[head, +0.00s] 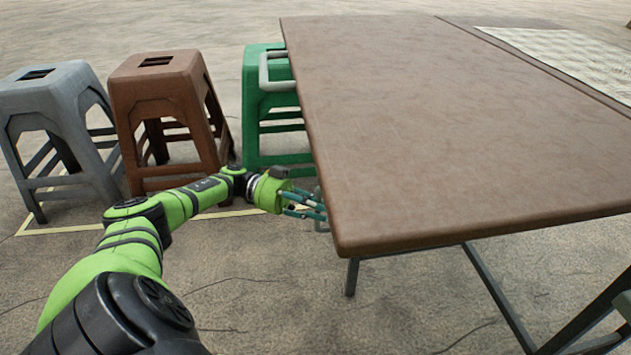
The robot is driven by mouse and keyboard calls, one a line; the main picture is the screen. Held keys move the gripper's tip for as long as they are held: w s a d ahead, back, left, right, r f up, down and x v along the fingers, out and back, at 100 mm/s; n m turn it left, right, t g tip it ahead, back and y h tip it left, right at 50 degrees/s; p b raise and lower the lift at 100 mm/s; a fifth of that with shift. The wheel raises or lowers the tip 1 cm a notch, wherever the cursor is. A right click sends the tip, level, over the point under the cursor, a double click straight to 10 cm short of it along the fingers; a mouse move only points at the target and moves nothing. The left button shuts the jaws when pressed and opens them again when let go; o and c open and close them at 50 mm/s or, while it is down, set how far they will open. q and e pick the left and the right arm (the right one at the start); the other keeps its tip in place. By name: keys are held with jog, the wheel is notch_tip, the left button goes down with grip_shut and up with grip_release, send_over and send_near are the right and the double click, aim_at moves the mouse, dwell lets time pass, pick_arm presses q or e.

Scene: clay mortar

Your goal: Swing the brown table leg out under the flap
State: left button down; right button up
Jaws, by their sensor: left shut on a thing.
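The brown flap (450,120) of the table is up and level, its front left corner near the middle of the view. Under it, a dark leg (352,277) shows only at its lower end, behind that corner; the rest is hidden by the flap. None of the legs looks clearly brown. My left gripper (318,212) is at the flap's left edge, just behind the front corner. It is shut on a grey handle (321,224), mostly hidden by the fingers and the flap. My right gripper is not in view.
A second pale handle (264,72) sits farther back on the flap's left edge. A green stool (255,115), a brown stool (160,95) and a grey stool (50,105) stand behind on the left. Dark slanting legs (497,297) stand under the table's right. Floor in front is clear.

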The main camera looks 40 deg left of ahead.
pick_arm(q)
jog(key=shift+f, duration=0.1)
jog(key=shift+s, duration=0.1)
jog(key=c, duration=1.1)
grip_release()
jog(key=shift+a, duration=0.1)
jog(key=v, duration=0.7)
jog(key=shift+a, duration=0.2)
